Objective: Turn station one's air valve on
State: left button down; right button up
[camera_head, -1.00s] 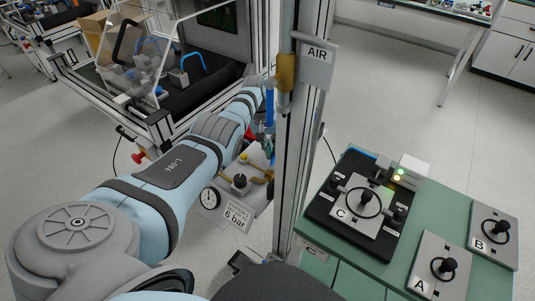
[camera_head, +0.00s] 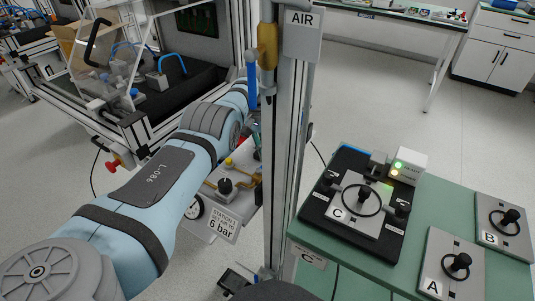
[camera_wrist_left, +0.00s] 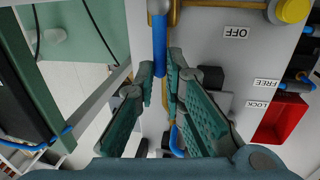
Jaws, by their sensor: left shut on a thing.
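The air valve is a brass body (camera_head: 267,45) on the upright post, beside the AIR sign (camera_head: 302,32). Its blue lever (camera_head: 251,82) hangs straight down. In the left wrist view the lever (camera_wrist_left: 159,42) comes in from the top edge, its end between my finger pads. My left gripper (camera_wrist_left: 162,76) is shut on it. In the head view my left arm reaches up from the lower left, and the gripper is mostly hidden by the arm and post. An OFF label (camera_wrist_left: 236,33) is on the panel beside the lever. My right gripper is not in view.
The aluminium post (camera_head: 281,170) stands close to my left arm. A panel with a 6 bar sign (camera_head: 222,222) and a gauge (camera_head: 194,208) is left of it. A green bench (camera_head: 415,215) with plates A, B and C is at right. Open floor lies behind.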

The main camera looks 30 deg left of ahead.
pick_arm(q)
jog(key=c, duration=1.7)
grip_release()
jog(key=shift+o, duration=0.2)
notch_tip(320, 180, up, 7)
jog(key=a, duration=0.1)
jog(key=shift+a+r, duration=0.2)
